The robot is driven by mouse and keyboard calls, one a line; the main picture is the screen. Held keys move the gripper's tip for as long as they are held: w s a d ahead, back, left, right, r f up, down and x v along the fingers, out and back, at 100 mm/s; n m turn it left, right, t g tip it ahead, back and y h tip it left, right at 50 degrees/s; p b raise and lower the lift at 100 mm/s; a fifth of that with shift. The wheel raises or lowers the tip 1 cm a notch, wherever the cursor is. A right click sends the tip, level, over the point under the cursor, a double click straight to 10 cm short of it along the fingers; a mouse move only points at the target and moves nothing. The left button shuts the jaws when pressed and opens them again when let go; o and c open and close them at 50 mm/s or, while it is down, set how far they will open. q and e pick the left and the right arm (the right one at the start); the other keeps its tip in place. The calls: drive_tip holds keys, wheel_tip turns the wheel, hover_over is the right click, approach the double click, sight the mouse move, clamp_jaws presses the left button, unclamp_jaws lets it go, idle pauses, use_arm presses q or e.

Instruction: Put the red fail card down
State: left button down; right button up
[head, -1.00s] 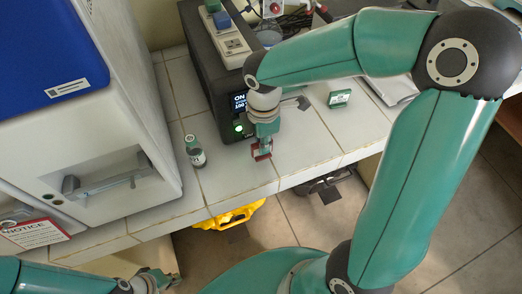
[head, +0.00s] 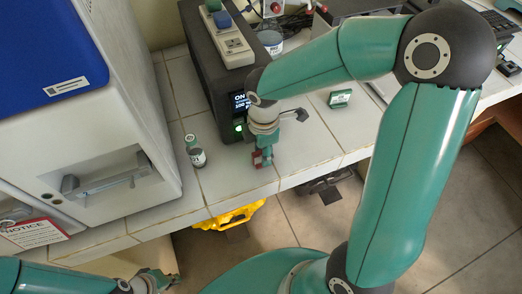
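The red fail card (head: 257,158) is small in the head view, at the tips of my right gripper (head: 264,158), low over or on the white tiled bench near its front edge. The gripper points down and seems shut on the card; the fingers partly hide it. I cannot tell whether the card touches the tiles. My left gripper (head: 160,279) is at the bottom left, in front of the bench and away from the card; its finger opening is unclear.
A dark instrument (head: 213,85) with a lit display stands behind the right gripper. A small labelled bottle (head: 196,153) stands to the left, before the white incubator (head: 110,130). Bare tiles (head: 235,180) lie around the gripper.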

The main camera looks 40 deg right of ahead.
wheel_tip(320, 180, up, 12)
drive_tip(key=shift+r+p, duration=0.15)
drive_tip(key=shift+p, duration=0.2)
idle(0.7)
